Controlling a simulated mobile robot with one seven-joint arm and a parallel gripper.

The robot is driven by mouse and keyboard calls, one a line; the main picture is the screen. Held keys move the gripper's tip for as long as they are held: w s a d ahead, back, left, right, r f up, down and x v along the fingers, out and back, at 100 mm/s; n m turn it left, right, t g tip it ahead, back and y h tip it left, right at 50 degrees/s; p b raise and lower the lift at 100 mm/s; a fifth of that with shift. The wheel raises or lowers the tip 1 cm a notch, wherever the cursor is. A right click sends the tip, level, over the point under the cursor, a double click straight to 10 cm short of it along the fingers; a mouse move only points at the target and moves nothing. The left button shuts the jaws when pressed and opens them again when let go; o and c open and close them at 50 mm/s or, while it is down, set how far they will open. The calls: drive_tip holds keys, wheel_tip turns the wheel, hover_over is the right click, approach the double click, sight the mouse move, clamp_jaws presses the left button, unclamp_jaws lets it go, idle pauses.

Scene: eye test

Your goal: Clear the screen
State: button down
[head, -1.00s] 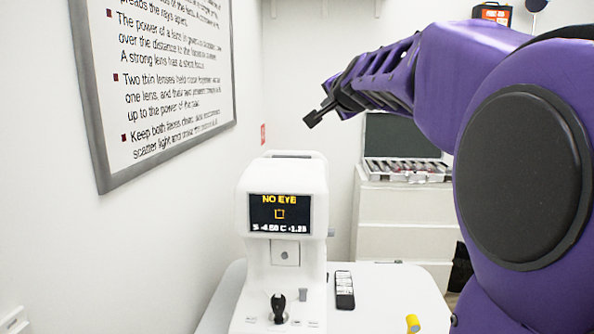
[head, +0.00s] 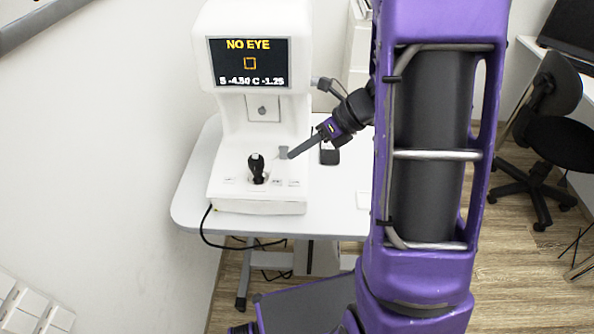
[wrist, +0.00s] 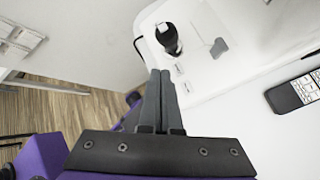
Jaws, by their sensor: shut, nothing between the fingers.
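The white eye-test machine (head: 255,110) stands on a white table. Small buttons (wrist: 180,68) lie on the base to the right of the joystick. My gripper (head: 291,156) is shut and empty, its tips close to these buttons. In the wrist view the tips (wrist: 160,73) appear just left of the buttons; I cannot tell whether they touch.
A black remote-like device (wrist: 297,93) lies on the table right of the machine. A black cable (head: 225,243) hangs off the table's front left. A black office chair (head: 550,125) stands at the right.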

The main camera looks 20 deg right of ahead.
drive_tip(key=shift+s, duration=0.1)
drive_tip(key=shift+f, duration=0.1)
drive_tip(key=b, duration=0.7)
hover_over(299, 185)
wheel_tip(299, 185, down, 7)
drive_tip(key=shift+s+r, duration=0.1)
drive_tip(key=shift+s, duration=0.05)
drive_tip(key=shift+f, duration=0.9)
drive_tip(key=shift+f, duration=0.1)
idle(0.9)
drive_tip(key=shift+w+f+b, duration=0.2)
drive_tip(key=shift+f+b, duration=0.1)
drive_tip(key=shift+f, duration=0.3)
idle(0.5)
drive_tip(key=shift+r+p, duration=0.65)
drive_tip(key=shift+r, duration=0.1)
